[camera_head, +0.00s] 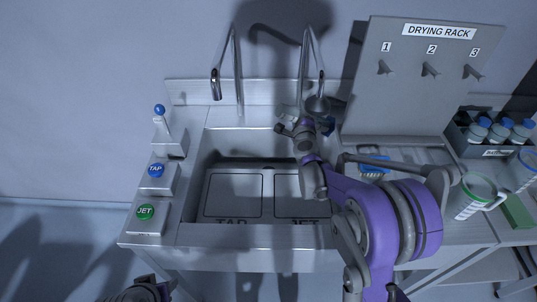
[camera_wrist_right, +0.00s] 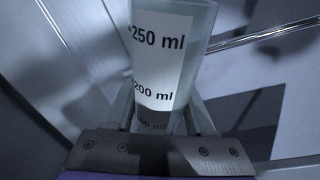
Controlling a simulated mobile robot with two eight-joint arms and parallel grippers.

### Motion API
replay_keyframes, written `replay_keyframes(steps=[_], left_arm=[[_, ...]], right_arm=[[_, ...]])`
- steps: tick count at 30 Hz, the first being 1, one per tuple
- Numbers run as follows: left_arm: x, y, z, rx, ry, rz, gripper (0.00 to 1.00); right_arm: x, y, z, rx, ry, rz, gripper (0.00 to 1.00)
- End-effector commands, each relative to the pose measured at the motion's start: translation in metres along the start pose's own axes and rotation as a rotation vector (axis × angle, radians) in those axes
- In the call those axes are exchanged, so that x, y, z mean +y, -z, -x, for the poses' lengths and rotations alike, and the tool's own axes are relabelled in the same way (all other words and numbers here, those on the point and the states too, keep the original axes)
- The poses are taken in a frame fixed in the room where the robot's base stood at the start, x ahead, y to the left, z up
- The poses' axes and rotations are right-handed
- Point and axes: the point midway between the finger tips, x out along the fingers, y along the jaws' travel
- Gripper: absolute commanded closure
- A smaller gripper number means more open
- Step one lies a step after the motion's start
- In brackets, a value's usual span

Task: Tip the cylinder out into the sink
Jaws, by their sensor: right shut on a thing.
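My right gripper (camera_wrist_right: 166,118) is shut on a clear measuring cylinder (camera_wrist_right: 162,62) with a white scale label reading 250 ml and 200 ml. Its fingers press on both sides of the cylinder. In the head view my right gripper (camera_head: 312,122) is over the back right part of the sink (camera_head: 233,192), near the right faucet; the cylinder is hard to make out there. The sink floor has two outlined areas marked TAP and JET. My left gripper (camera_head: 148,291) shows only partly at the bottom left edge, away from the sink; its jaws are unclear.
Two faucets (camera_head: 238,75) rise behind the sink. A blue TAP button (camera_head: 156,170) and green JET button (camera_head: 145,212) are on the left. A drying rack (camera_head: 405,95) with pegs 1 to 3 stands back right. A jug (camera_head: 473,195) and blue-capped bottles (camera_head: 499,133) are right.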

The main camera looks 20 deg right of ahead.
Motion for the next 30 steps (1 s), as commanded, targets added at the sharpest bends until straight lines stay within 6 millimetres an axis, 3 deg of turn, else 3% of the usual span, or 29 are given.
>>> replay_keyframes(steps=[30], left_arm=[[0.000,-0.001,-0.001,-0.001,0.000,0.000,0.50]], right_arm=[[0.014,0.009,-0.002,0.008,0.020,0.135,1.00]])
